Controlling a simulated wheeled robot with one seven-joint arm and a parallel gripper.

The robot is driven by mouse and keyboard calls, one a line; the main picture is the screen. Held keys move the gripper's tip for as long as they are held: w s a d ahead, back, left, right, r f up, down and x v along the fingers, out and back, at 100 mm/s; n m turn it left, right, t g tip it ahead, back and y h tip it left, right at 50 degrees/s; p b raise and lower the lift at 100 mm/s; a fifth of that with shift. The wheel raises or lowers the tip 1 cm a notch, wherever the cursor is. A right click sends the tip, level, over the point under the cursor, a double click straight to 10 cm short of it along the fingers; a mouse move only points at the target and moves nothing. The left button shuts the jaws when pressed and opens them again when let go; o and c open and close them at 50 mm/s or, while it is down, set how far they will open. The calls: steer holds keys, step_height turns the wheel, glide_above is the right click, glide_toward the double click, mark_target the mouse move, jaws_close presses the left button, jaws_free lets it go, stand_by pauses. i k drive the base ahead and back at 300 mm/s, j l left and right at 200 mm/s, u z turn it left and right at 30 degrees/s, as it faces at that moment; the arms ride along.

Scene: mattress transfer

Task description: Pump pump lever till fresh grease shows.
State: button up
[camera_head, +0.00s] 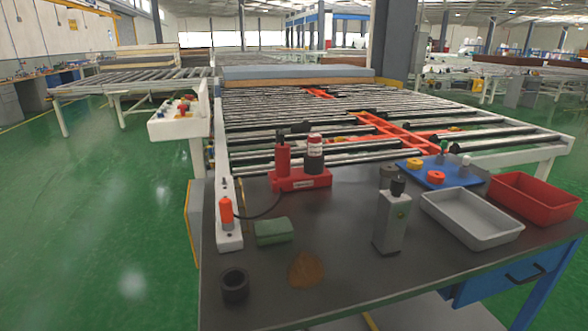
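A red pump unit (301,180) stands on the dark workbench, with a pale label on its front. A red upright part with a black top (283,157) rises at its left end; I cannot tell whether this is the pump lever. A dark cylinder with a red band (314,152) stands at its right end. A thin black hose (262,214) runs left from the unit towards an orange-red part (226,210) on a white rail. No fresh grease can be made out. My gripper is not in view.
On the bench (345,270) are a green block (274,232), a brown heap (306,269), a black ring (235,285), a grey box-shaped bottle (392,222), a grey tray (472,218), a red tray (534,203) and a blue mat (462,181). A roller conveyor stands behind.

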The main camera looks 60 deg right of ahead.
mark_target(304, 127)
steer(key=z, duration=1.35)
